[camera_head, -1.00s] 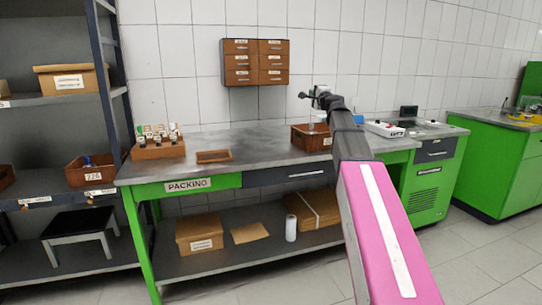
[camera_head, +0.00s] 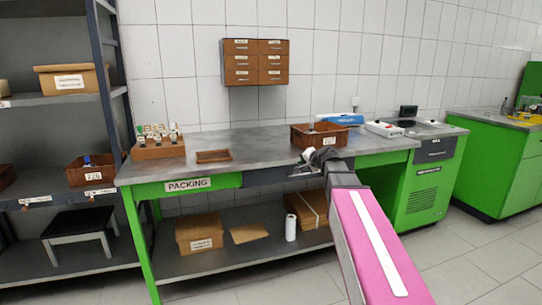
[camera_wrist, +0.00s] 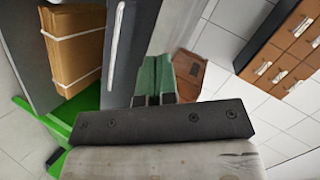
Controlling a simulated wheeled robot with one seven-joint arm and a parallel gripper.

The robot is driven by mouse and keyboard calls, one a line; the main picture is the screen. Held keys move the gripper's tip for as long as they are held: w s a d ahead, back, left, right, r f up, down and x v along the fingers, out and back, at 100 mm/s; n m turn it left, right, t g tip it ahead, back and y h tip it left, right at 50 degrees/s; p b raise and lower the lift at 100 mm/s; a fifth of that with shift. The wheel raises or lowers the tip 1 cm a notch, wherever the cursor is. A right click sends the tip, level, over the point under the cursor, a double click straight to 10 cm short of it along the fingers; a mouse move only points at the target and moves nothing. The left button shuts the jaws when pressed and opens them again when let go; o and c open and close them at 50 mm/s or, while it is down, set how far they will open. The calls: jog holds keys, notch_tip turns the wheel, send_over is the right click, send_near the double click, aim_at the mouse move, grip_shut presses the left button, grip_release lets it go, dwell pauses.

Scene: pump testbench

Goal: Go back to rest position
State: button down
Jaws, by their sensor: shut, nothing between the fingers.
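My gripper (camera_head: 297,171) is at the front edge of the packing table (camera_head: 255,140), close to the drawer front, at the far end of my pink arm. In the head view it is small and partly hidden by my wrist. In the wrist view its green fingers (camera_wrist: 155,80) are together, with nothing seen between them. I cannot tell whether it touches the table edge.
A brown crate (camera_head: 328,141) stands on the table just behind my wrist. A small tray (camera_head: 213,156) and a box of bottles (camera_head: 158,148) are at the left. Cartons (camera_head: 199,235) and a white roll (camera_head: 291,228) lie on the lower shelf. A drawer cabinet (camera_head: 255,72) hangs above.

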jog(key=s+d+f+n+g+h, duration=0.2)
jog(key=s+f+g, duration=0.3)
jog(key=s+f, duration=0.9)
jog(key=s+d+f+n+g+h, duration=0.3)
jog(key=s+f+g, duration=0.3)
jog(key=s+f, duration=0.9)
notch_tip(320, 180, down, 2)
jog(key=shift+f+n+h, duration=0.1)
jog(key=shift+n+h, duration=0.6)
jog(key=shift+n, duration=0.2)
jog(key=shift+s, duration=0.1)
